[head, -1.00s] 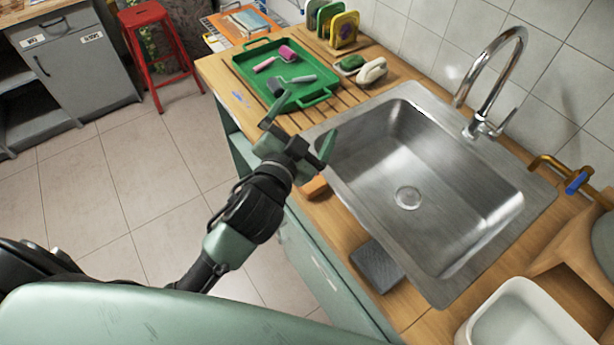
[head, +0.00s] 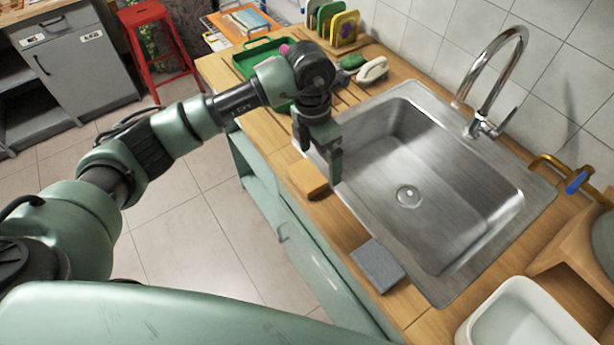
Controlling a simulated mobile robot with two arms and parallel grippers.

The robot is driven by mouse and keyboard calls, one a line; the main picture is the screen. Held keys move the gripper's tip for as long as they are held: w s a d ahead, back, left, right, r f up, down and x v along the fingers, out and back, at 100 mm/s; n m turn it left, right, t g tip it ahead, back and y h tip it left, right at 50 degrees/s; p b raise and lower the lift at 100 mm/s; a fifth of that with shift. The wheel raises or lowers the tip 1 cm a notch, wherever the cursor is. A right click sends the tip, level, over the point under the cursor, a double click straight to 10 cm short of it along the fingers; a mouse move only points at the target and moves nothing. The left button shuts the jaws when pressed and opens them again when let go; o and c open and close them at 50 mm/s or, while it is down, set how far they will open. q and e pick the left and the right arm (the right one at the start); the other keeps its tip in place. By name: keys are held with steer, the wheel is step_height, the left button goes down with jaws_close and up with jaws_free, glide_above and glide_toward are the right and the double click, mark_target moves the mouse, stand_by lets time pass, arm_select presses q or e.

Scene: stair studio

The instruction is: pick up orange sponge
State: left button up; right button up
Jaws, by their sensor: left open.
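The orange sponge (head: 307,178) lies on the wooden counter at the left edge of the sink, near the counter's front edge. My left gripper (head: 322,168) points down just above and beside the sponge, at its far right side by the sink's rim. The left gripper is open and holds nothing; the fingers overlap in this view, so the gap between them is hard to see. I cannot tell whether a finger touches the sponge. My right gripper is not in view.
The steel sink (head: 430,190) with its tap (head: 490,90) lies right of the sponge. A grey sponge-like block (head: 377,266) sits nearer on the counter. A green tray (head: 245,62) is partly hidden behind my arm. A white basin (head: 525,325) stands at lower right.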

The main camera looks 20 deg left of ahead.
mark_target(307, 174)
arm_select(q)
steer(key=shift+w+a+r+y, duration=0.15)
steer(key=shift+a+y, duration=0.1)
steer(key=shift+a, duration=0.3)
steer(key=shift+w+a+r+y, duration=0.1)
steer(key=shift+a+y, duration=0.15)
steer(key=shift+a, duration=0.3)
steer(key=shift+a+f, duration=0.25)
steer(key=shift+f, duration=0.05)
steer(key=f+p, duration=0.1)
steer(key=f, duration=0.1)
steer(key=f+p, duration=0.1)
steer(key=f, duration=0.1)
steer(key=s+f+p, duration=0.1)
steer(key=f, duration=0.1)
steer(key=shift+f, duration=0.15)
steer(key=shift+w+f, duration=0.15)
steer(key=shift+f, duration=0.3)
steer(key=c, duration=1.1)
steer(key=shift+c, duration=0.2)
steer(key=shift+r, duration=0.15)
step_height(307, 174, up, 20)
steer(key=b, duration=0.4)
